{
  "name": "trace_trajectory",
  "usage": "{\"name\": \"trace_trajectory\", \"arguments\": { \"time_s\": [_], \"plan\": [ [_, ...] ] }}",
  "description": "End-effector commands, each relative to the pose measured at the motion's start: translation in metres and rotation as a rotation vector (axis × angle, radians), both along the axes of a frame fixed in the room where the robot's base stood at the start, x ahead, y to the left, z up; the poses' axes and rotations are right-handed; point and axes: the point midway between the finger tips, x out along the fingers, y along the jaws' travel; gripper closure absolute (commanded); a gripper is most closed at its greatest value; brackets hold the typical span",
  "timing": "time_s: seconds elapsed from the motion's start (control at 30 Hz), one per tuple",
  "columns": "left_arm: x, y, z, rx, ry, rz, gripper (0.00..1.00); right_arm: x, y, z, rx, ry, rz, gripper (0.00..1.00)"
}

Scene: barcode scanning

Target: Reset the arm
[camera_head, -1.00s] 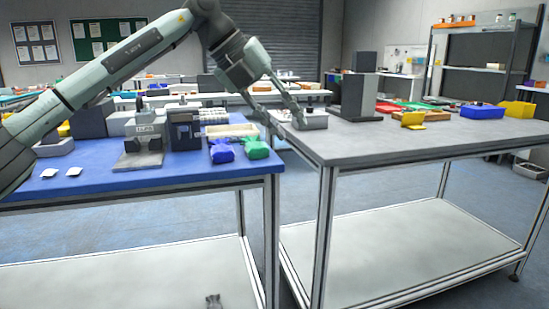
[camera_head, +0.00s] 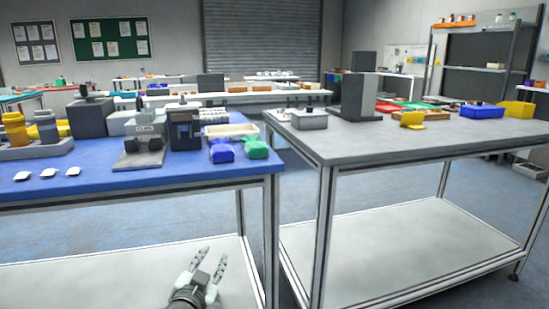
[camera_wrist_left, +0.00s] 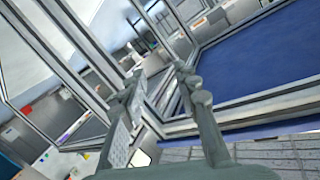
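My left gripper (camera_head: 213,254) is low at the bottom of the head view, in front of the lower shelf of the blue-topped table. Its two fingers point up and stand apart, with nothing between them. In the left wrist view the same gripper (camera_wrist_left: 158,76) shows both fingers spread and empty, with table frames beyond. My right gripper is not in view.
The blue table (camera_head: 120,179) carries a grey device (camera_head: 146,148), blue (camera_head: 221,152) and green (camera_head: 256,149) packets, and white pieces on the left. The grey table (camera_head: 390,143) stands to the right, holding a grey box (camera_head: 309,120) and bins. Space above both tables is clear.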

Motion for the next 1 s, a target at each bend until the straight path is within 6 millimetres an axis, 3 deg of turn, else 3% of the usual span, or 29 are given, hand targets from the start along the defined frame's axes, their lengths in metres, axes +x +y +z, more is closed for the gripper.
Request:
{"name": "trace_trajectory", "arguments": {
  "time_s": [0.03, 0.2, 0.3, 0.43, 0.6, 0.7, 0.8, 1.0],
  "plan": [
    [-0.019, 0.015, -0.033, -0.015, 0.092, 0.044, 0.69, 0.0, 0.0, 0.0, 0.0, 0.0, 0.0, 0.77],
    [-0.096, 0.059, -0.13, -0.048, 0.402, 0.177, 0.69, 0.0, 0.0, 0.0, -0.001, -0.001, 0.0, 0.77],
    [-0.152, 0.08, -0.179, -0.063, 0.585, 0.241, 0.69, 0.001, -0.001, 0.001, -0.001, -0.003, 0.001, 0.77],
    [-0.231, 0.1, -0.227, -0.077, 0.811, 0.303, 0.69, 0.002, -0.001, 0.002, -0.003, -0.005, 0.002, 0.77],
    [-0.311, 0.113, -0.259, -0.088, 1.025, 0.349, 0.69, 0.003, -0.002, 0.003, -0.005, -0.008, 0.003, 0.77],
    [-0.337, 0.116, -0.267, -0.093, 1.094, 0.36, 0.69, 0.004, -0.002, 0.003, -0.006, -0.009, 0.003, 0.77],
    [-0.347, 0.117, -0.269, -0.093, 1.121, 0.365, 0.69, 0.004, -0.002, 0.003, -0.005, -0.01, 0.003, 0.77],
    [-0.347, 0.117, -0.269, -0.093, 1.121, 0.365, 0.69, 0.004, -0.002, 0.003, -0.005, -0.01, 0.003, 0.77]
  ]
}}
